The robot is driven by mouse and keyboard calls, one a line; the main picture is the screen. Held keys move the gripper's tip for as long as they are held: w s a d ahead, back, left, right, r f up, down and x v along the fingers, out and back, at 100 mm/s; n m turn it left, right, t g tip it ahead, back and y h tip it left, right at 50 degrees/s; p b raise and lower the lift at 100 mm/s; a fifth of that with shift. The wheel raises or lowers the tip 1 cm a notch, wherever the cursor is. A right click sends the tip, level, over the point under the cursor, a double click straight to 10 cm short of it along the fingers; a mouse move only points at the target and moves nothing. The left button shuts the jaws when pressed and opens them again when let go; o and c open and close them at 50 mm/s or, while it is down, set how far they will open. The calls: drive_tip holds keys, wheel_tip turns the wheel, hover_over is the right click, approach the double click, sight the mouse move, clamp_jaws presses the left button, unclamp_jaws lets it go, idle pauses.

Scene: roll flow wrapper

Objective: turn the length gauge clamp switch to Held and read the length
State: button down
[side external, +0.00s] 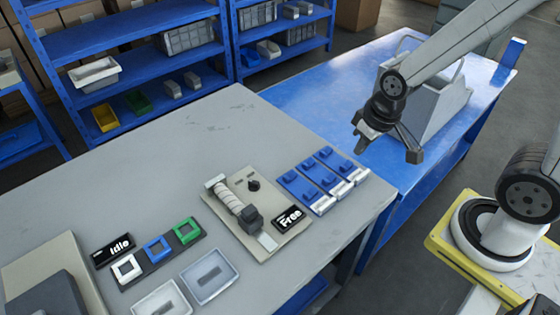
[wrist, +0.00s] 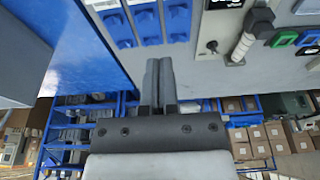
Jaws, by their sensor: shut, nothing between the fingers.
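The length gauge panel (side external: 243,237) is a beige plate on the grey table, carrying a ribbed white roll and a dark block. Its clamp switch (side external: 253,185) is a small black knob near the plate's far edge; its pointing direction is too small to read. The gauge display (side external: 289,217) reads "Free". In the wrist view the switch (wrist: 212,46) shows right of the fingers, beside the ribbed roll (wrist: 242,47). My gripper (side external: 361,146) is shut and empty, raised above the blue bench and apart from the panel. The closed fingers also show in the wrist view (wrist: 159,65).
Several blue blocks on pale-edged pads (side external: 320,180) lie between the gauge panel and the blue bench (side external: 310,108). Left of the panel are a display reading "Idle" (side external: 113,248), coloured square frames (side external: 157,248) and two clear trays (side external: 208,275). The far table area is clear.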

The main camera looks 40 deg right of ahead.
drive_tip(key=c, duration=0.9)
unclamp_jaws()
drive_tip(key=shift+o, duration=1.4)
drive_tip(key=shift+w, duration=0.2)
drive_tip(key=n+g, duration=0.3)
drive_tip(key=n, duration=0.3)
hover_over(254, 181)
wheel_tip(254, 181, down, 11)
drive_tip(key=shift+s+d+r, duration=0.1)
drive_tip(key=shift+s+r, duration=0.05)
drive_tip(key=shift+r, duration=0.05)
drive_tip(key=shift+a+f, duration=0.2)
drive_tip(key=shift+f, duration=0.15)
drive_tip(key=shift+f, duration=3.75)
clamp_jaws()
